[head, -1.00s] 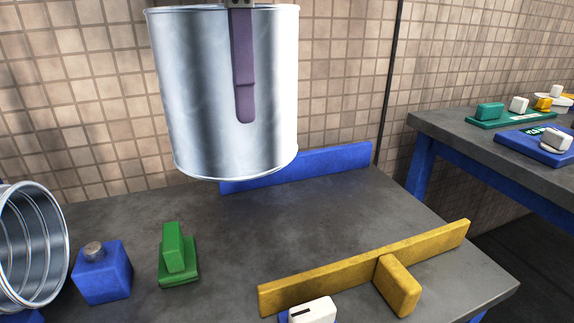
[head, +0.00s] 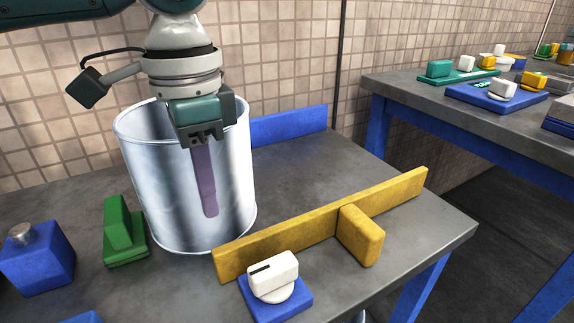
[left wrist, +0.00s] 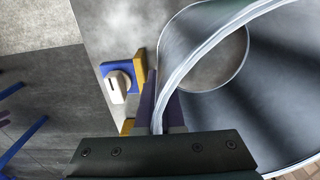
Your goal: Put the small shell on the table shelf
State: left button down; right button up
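The small shell (head: 180,195) is a shiny open-topped metal cylinder. It is upright at the table (head: 300,185), between the blue rail behind and the yellow rail in front. I cannot tell whether its bottom touches the tabletop. My left gripper (head: 206,185) points down and is shut on the shell's near-right wall, with one purple finger outside and the other hidden inside. In the left wrist view the fingers (left wrist: 162,108) straddle the bright rim (left wrist: 190,58) of the shell. My right gripper is not in view.
A blue rail (head: 290,125) runs along the back and a yellow rail (head: 320,228) along the front. A green block (head: 120,225), a blue block (head: 38,258) and a blue-and-white switch (head: 274,280) stand near. A second table (head: 480,115) bears several small items.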

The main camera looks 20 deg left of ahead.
pick_arm(q)
jog(key=shift+f, duration=1.1)
jog(key=c, duration=1)
grip_release()
jog(key=shift+f, duration=0.1)
jog(key=shift+c, duration=0.2)
